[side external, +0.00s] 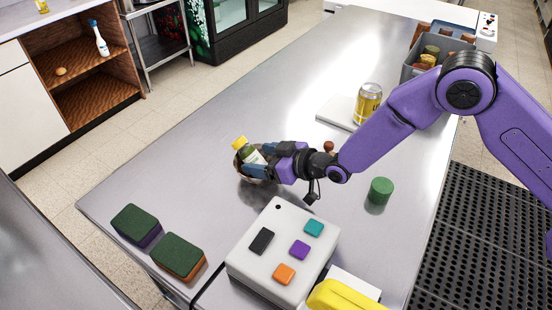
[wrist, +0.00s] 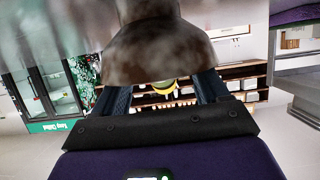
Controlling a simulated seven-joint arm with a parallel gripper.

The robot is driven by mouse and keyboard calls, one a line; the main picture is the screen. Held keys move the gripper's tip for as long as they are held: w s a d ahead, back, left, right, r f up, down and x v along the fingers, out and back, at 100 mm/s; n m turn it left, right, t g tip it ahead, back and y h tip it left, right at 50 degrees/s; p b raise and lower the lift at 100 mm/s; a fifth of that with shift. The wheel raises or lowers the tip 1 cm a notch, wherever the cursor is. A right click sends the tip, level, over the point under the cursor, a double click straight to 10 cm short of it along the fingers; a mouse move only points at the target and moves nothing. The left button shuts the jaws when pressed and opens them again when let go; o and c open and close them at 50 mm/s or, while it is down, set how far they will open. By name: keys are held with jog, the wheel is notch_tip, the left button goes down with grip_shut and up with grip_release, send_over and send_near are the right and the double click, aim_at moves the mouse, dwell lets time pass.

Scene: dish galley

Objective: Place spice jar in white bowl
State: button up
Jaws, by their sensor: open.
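The spice jar (side external: 250,154) has a yellow cap, a white label and green contents. It leans to the upper left at a small brown bowl (side external: 239,172). The bowl looks brown, not white; my gripper partly hides it. My gripper (side external: 258,162) is open, its fingers beside the jar's lower part. I cannot tell whether the jar rests in the bowl or is just above it. In the wrist view, a large brown rounded surface (wrist: 160,45), probably the bowl, fills the top.
A white box with coloured buttons (side external: 280,250) stands in front. Two green-topped sponges (side external: 160,240) lie at the left. A green cylinder (side external: 381,190) is at the right. The far-left metal counter (side external: 215,130) is clear.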

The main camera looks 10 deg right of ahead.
jog(key=v, duration=1.2)
jog(key=shift+f, duration=0.1)
jog(key=s+d+r+n+g+h, duration=0.1)
jog(key=s+d+r+g+h, duration=0.2)
jog(key=s+d, duration=0.6)
jog(key=s+d+r+n+g+h, duration=0.1)
jog(key=s+d+r+g+h, duration=0.1)
jog(key=s+d, duration=0.8)
jog(key=s+d+r+n+g+h, duration=0.1)
jog(key=s+d+r+g+h, duration=0.2)
jog(key=s+d, duration=0.7)
jog(key=d+g+h, duration=0.1)
jog(key=d, duration=0.2)
jog(key=shift+r+n, duration=0.3)
jog(key=shift+r, duration=0.05)
jog(key=shift+a, duration=0.1)
